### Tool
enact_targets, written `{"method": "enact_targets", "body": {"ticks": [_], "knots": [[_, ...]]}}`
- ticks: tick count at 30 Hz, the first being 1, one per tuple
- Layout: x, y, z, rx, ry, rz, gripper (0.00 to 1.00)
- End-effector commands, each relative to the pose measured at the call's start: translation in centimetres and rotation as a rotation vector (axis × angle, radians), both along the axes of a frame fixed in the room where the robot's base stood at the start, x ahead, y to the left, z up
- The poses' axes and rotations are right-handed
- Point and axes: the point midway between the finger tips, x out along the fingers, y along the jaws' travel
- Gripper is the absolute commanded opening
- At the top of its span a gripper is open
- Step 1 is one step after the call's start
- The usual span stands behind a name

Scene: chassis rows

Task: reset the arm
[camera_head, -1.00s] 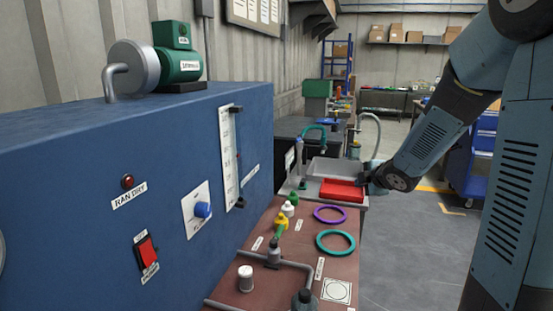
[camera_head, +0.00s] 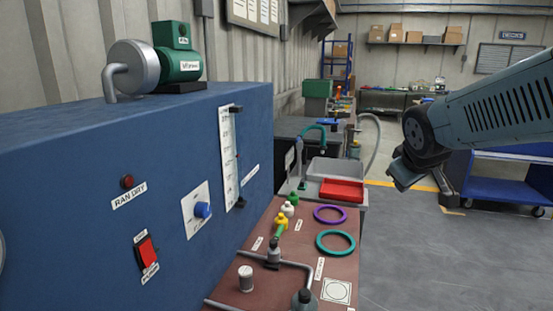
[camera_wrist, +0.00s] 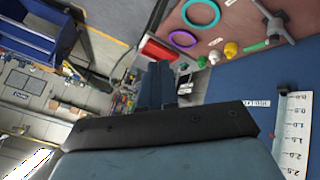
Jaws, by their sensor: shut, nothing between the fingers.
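My gripper (camera_wrist: 158,82) shows in the wrist view as dark fingers closed together, with nothing held between them. In the head view my arm reaches in from the right edge. Its lower end hangs over open floor, to the right of the red tray (camera_head: 342,189) and apart from it. The fingers cannot be made out clearly there. The wrist view, turned over, shows the red tray (camera_wrist: 160,52) beyond the fingers and the brown board at upper right.
A blue cabinet (camera_head: 90,180) with switch, knob and scale fills the left. A blue cart (camera_head: 500,180) is right; floor between is clear.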

Motion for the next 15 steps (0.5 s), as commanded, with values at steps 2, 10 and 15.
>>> {"method": "enact_targets", "body": {"ticks": [2, 10, 15], "knots": [[-2.2, 0.6, 0.3, 0.066, 0.015, -0.057, 0.00], [-9.0, 2.8, 0.4, 0.291, 0.098, -0.223, 0.00], [-11.7, 3.9, 0.3, 0.381, 0.142, -0.280, 0.00]]}}
